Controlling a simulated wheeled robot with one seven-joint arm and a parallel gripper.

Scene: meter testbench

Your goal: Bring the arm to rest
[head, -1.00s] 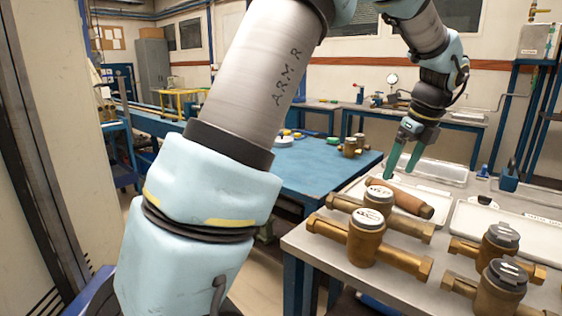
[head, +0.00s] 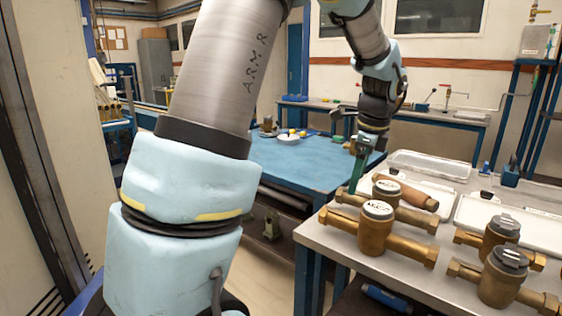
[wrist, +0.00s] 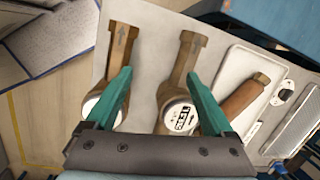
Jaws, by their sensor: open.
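My gripper (head: 359,168) hangs from my arm above the left edge of the grey bench, with its green fingers pointing down. In the wrist view the two green fingers (wrist: 162,92) are spread apart with nothing held between them. Below them lie two brass meters, one with a white dial lid (wrist: 180,117) and one partly hidden behind the left finger (wrist: 122,48). In the head view a brass meter with a white lid (head: 376,232) stands at the front of the bench. Another (head: 386,190) stands just behind it.
A blue-topped table (head: 300,163) stands behind to the left. Open floor shows between my arm and the bench.

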